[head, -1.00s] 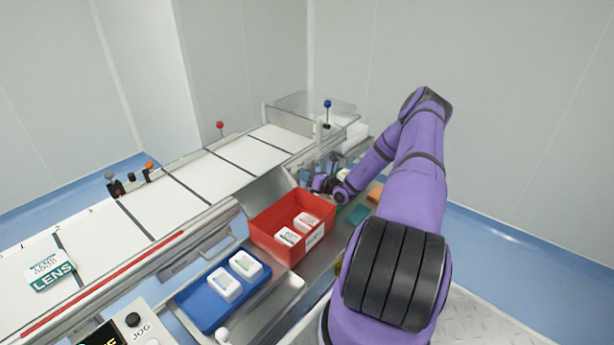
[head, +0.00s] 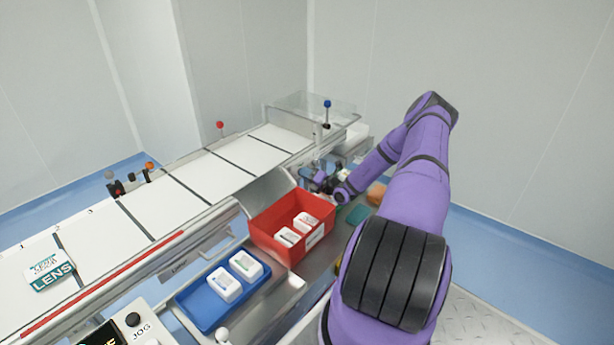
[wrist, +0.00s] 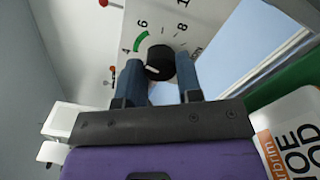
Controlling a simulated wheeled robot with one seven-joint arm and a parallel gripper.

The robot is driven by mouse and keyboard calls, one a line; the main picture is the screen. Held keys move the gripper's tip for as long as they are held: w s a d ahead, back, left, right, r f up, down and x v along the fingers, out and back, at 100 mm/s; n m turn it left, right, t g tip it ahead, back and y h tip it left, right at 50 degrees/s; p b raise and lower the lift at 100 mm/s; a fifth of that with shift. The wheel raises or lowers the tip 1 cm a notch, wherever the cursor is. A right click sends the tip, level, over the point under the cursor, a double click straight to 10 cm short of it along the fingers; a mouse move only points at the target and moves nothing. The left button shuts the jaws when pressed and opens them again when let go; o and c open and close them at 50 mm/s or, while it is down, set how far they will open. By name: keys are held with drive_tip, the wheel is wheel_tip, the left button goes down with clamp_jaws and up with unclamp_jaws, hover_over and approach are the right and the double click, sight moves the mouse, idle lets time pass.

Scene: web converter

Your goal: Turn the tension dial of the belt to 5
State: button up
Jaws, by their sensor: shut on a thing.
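The tension dial (wrist: 160,62) is a round black knob on a white plate with printed numbers, among them 4, 6 and 8, and a green arc between 4 and 6. A pale mark shows on the knob's lower-left side in the wrist view; its exact reading is unclear. My gripper (wrist: 160,78) has one blue-grey finger on each side of the knob and is shut on it. In the head view my gripper (head: 321,182) is small at the far end of the conveyor belt (head: 207,180), and the dial cannot be made out there.
A red bin (head: 262,237) with white packs stands in front of my gripper. A blue tray (head: 205,318) with two white packs lies nearer. A clear cover (head: 300,107) and a blue-knobbed lever (head: 327,104) stand behind. A green object (wrist: 285,95) is close right of my gripper.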

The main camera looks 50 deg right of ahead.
drive_tip(key=shift+s+f, duration=0.1)
idle(0.3)
drive_tip(key=o, duration=0.9)
drive_tip(key=shift+o, duration=0.2)
drive_tip(key=s, duration=1)
drive_tip(key=shift+s+d, duration=0.35)
drive_tip(key=shift+d, duration=0.1)
